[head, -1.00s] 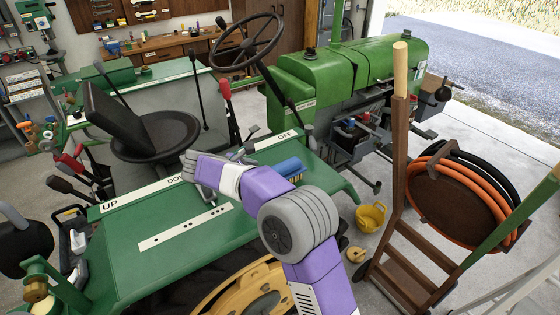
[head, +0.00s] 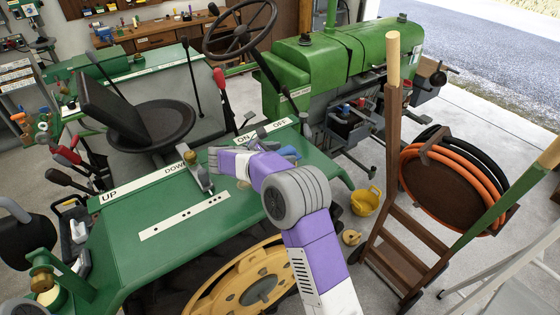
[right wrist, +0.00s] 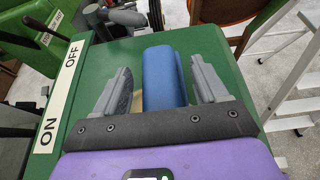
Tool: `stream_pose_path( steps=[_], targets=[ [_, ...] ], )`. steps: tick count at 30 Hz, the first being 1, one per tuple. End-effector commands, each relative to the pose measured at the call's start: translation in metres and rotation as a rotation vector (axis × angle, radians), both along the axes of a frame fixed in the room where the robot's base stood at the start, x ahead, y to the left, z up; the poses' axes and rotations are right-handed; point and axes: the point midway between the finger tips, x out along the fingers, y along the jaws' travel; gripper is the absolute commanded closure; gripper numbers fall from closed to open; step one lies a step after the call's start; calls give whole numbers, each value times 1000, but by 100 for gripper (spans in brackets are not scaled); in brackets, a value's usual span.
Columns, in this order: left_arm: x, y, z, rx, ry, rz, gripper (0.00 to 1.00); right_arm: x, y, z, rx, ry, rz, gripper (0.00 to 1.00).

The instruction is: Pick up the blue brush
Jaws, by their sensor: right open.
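The blue brush (right wrist: 165,78) lies on the green tractor fender. In the head view only a small blue part (head: 288,153) shows past my right arm. My right gripper (right wrist: 160,66) is open. In the right wrist view its grey fingers stand on either side of the blue brush, with a gap on each side. The near end of the brush is hidden behind the dark gripper body. In the head view the right fingertips cannot be made out clearly behind my purple arm. My left gripper is not in view.
The green fender (head: 140,262) carries ON, OFF, UP and DOWN labels. A lever with a brass knob (head: 190,157) stands beside my arm. The steering wheel (head: 240,28) and seat (head: 150,125) are behind. A yellow bucket (head: 366,201) and wooden ladder (head: 392,150) stand to the right.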

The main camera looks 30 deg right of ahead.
Motion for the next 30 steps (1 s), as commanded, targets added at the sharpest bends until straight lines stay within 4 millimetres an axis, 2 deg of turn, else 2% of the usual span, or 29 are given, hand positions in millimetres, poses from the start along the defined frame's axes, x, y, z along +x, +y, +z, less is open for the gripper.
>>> stream_pose_path(
  steps=[5, 15, 17, 25, 30],
  targets=[
    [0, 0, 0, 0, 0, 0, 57, 0, 0, 0, 0, 1, 1, 28],
    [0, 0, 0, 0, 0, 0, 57, 0, 1, 0, 1, 1, 1, 80],
    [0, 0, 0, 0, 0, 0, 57, 0, 1, 0, 1, 1, 1, 88],
    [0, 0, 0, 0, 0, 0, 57, 0, 1, 4, 0, -1, 1, 88],
    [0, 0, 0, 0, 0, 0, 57, 0, 1, 30, 0, -7, 0, 88]
  ],
)
